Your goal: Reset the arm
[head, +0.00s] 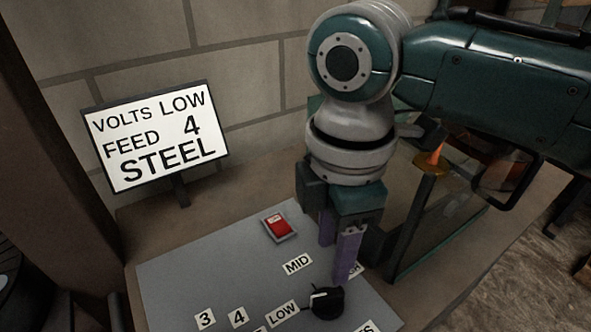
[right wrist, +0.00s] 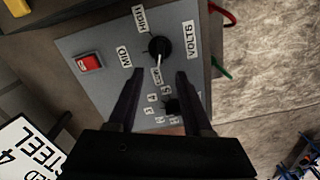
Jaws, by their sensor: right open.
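My right arm comes in from the right in the head view. My right gripper (head: 337,258) points down over the grey control panel (head: 190,272), its purple fingers just behind the black volts knob (head: 327,302). In the right wrist view the gripper (right wrist: 159,75) is open and empty, its fingers apart on either side below the volts knob (right wrist: 159,48). The knob's white pointer is toward the LOW label. I cannot tell whether a finger touches the panel. My left gripper is not in view.
A sign (head: 155,135) reading VOLTS LOW, FEED 4, STEEL stands behind the panel. A red switch (head: 279,226) is on the panel. A second black knob (right wrist: 172,106) lies near numbered labels. A glass-sided frame (head: 440,235) stands right of the gripper. A block wall is behind.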

